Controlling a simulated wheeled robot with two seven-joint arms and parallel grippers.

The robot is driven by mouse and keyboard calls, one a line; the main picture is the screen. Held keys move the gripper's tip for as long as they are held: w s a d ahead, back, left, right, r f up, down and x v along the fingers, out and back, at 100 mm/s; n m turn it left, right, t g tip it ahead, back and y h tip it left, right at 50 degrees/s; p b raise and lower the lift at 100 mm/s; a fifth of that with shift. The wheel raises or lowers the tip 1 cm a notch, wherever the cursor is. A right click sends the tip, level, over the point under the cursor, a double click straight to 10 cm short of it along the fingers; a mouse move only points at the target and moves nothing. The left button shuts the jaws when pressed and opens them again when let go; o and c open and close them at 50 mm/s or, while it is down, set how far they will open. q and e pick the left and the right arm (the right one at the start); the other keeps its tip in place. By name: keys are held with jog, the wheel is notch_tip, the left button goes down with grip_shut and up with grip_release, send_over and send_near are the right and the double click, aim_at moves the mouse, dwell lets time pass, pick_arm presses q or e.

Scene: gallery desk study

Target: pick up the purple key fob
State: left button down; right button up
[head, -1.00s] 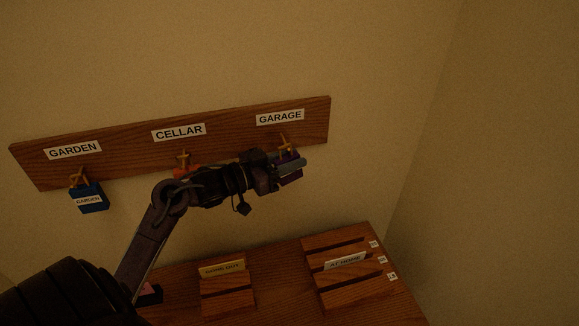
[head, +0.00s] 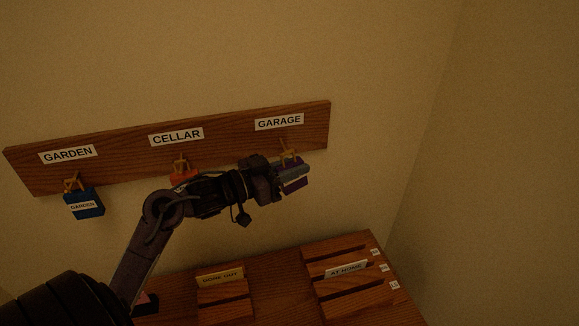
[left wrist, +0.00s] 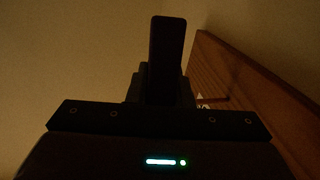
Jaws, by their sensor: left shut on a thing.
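The purple key fob (head: 293,187) is at the brass hook (head: 289,158) under the GARAGE label (head: 279,122) on the wall board. My left gripper (head: 291,174) is shut on the fob, its fingers lying across the front and hiding part of it. I cannot tell whether the fob's ring is still on the hook. In the left wrist view a dark finger (left wrist: 166,60) shows but the fob is hidden. My right gripper is out of view.
The wooden board (head: 110,147) also carries a blue GARDEN fob (head: 84,204) and an orange fob (head: 182,178) under CELLAR, close behind my left arm. Below are a slotted rack with the GONE OUT card (head: 220,279) and one with the AT HOME card (head: 346,270).

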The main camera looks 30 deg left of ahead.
pick_arm(q)
jog(key=s+d+p, duration=0.1)
jog(key=s+d, duration=0.9)
jog(key=d, duration=0.1)
jog(key=shift+d, duration=0.3)
